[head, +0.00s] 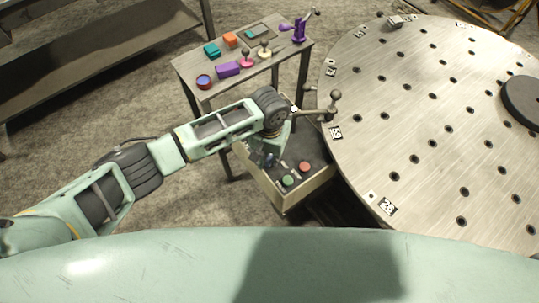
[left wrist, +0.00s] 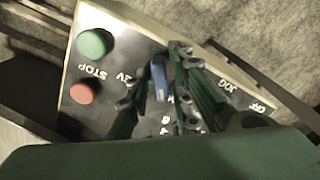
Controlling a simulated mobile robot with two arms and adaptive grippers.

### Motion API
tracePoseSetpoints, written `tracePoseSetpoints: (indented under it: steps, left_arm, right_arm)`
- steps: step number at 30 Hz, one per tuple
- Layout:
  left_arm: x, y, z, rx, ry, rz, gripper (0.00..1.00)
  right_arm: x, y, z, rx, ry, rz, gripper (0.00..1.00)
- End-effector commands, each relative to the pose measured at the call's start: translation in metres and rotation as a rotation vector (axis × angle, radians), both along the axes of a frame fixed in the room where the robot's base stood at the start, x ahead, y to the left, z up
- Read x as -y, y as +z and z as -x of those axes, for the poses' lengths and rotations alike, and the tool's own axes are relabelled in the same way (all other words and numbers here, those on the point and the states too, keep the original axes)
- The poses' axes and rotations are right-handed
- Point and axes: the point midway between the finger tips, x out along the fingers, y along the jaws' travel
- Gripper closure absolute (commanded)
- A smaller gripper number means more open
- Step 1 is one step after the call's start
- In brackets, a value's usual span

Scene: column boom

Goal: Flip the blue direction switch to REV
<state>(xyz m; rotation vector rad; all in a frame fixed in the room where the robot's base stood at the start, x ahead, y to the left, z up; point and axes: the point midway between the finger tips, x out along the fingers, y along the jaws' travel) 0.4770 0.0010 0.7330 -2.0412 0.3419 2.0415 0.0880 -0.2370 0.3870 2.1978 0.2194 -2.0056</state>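The blue direction switch (left wrist: 158,80) shows in the left wrist view as a small blue lever on the dark face of a control box (left wrist: 118,62). My left gripper (left wrist: 157,68) is over that face, with one dark green finger on each side of the lever. A gap shows between the fingers; whether either touches the lever I cannot tell. The fingers partly cover the lettering; the end of a label, probably REV, shows beside the left finger. In the head view my left gripper (head: 271,156) reaches down to the box (head: 276,193) and mostly hides the switch. My right gripper is not in view.
A green button (left wrist: 95,43) and a red button (left wrist: 83,92) sit on the same face, near the lever. A large round metal table (head: 430,110) stands close right of the box. A small bench (head: 205,62) behind holds several coloured parts.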

Motion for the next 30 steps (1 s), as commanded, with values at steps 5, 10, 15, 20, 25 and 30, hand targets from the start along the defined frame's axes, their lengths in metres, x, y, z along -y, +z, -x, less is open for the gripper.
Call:
tracePoseSetpoints:
  steps: [5, 10, 15, 20, 25, 30]
  left_arm:
    - [0.0, 0.0, 0.0, 0.0, 0.0, 0.0, 0.98]
    - [0.0, 0.0, 0.0, 0.0, 0.0, 0.0, 1.0]
    - [0.0, 0.001, 0.0, 0.0, -0.007, 0.0, 1.0]
    - [0.0, 0.002, 0.0, -0.001, -0.045, 0.0, 1.0]
    - [-0.001, 0.003, 0.0, -0.001, -0.138, 0.0, 1.0]
    - [-0.001, 0.003, 0.0, -0.002, -0.278, 0.0, 1.0]
  right_arm:
    - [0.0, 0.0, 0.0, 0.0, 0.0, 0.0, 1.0]
    - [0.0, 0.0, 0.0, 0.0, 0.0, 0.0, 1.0]
    - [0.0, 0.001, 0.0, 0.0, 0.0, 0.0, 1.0]
    - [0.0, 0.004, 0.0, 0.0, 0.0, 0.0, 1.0]
    - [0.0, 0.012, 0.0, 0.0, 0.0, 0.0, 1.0]
    - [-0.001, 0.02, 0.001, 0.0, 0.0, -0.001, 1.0]
